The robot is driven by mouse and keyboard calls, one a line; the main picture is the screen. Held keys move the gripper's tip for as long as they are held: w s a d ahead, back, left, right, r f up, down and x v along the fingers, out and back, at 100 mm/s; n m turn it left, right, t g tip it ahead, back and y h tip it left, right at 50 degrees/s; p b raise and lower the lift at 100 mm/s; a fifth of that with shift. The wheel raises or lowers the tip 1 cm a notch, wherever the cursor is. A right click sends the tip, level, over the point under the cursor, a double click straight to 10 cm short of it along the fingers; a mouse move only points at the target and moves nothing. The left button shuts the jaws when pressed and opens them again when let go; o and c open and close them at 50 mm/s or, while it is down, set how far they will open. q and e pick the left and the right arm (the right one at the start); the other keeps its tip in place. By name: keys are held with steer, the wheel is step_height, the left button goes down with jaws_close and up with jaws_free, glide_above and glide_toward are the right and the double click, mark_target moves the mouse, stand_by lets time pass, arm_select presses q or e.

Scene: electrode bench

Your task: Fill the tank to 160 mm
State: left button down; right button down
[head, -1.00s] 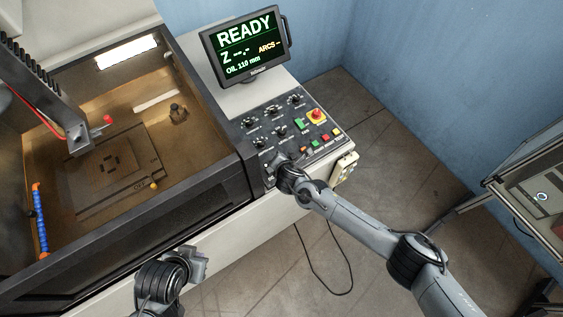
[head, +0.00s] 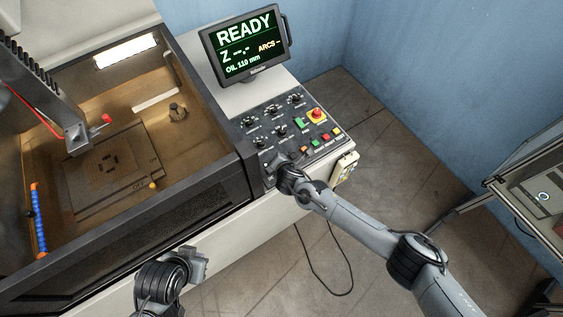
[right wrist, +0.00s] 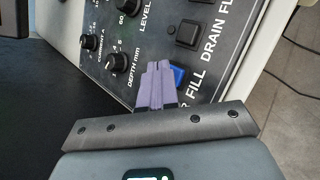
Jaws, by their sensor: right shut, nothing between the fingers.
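The tank (head: 205,155) on the left holds brownish oil around a plate (head: 110,170). The display (head: 247,45) reads READY, Z --.- and OIL 110 mm. The control panel (head: 262,112) has knobs and buttons. My right gripper (right wrist: 159,68) is shut and empty over the panel, its purple fingertips beside a blue button (right wrist: 178,76) by the FILL label. The fingers partly hide this button; I cannot tell whether they touch it. A LEVEL knob (right wrist: 129,5) is at the top of the wrist view. My left gripper (head: 195,260) is low in front of the tank; its fingers are unclear.
A black button (right wrist: 187,34) sits by the DRAIN label. A DEPTH mm knob (right wrist: 117,62) is left of the fingers. A red emergency stop (head: 316,115) is at the panel's back right.

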steer(key=shift+f+b, duration=0.35)
steer(key=shift+f, duration=0.1)
stand_by(0.6)
steer(key=shift+r, duration=0.1)
steer(key=shift+r+p, duration=0.75)
steer(key=shift+r, duration=0.05)
steer(key=shift+r, duration=0.1)
step_height(320, 180, up, 5)
steer(key=p, duration=0.4)
stand_by(0.3)
steer(key=shift+s, duration=0.1)
stand_by(0.6)
